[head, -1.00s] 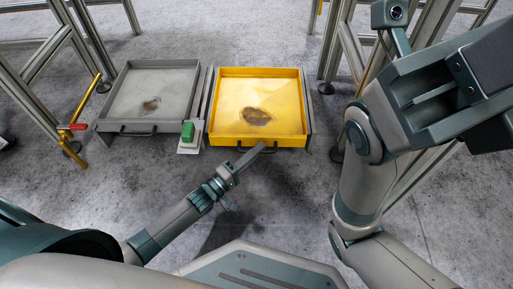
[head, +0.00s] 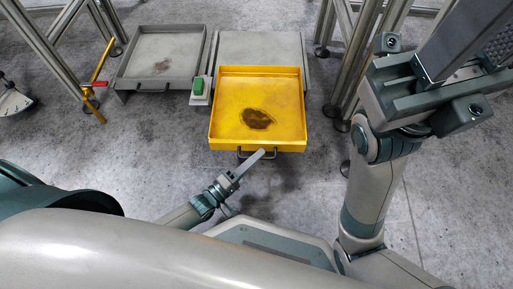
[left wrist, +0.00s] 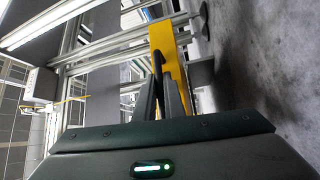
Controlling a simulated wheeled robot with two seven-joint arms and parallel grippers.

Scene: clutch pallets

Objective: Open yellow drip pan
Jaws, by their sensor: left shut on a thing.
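The yellow drip pan (head: 230,135) stands out toward me from its grey housing (head: 262,46), whose top shows behind it. A dark stain lies on the pan's floor. The pan's dark front handle (head: 243,154) shows at its near wall. My left gripper (head: 259,156) is shut on this handle. In the left wrist view, the fingers (left wrist: 160,103) close around the dark handle (left wrist: 158,64), with the yellow pan front (left wrist: 167,42) beyond. My right gripper (head: 484,48) is raised at the upper right, away from the pan; its jaw gap is unclear.
A grey pan (head: 160,62) with its own handle sits to the left. A green-topped box (head: 198,87) stands between the pans. Metal frame legs rise on both sides, with a yellow lever (head: 100,66) at left. The floor in front is clear.

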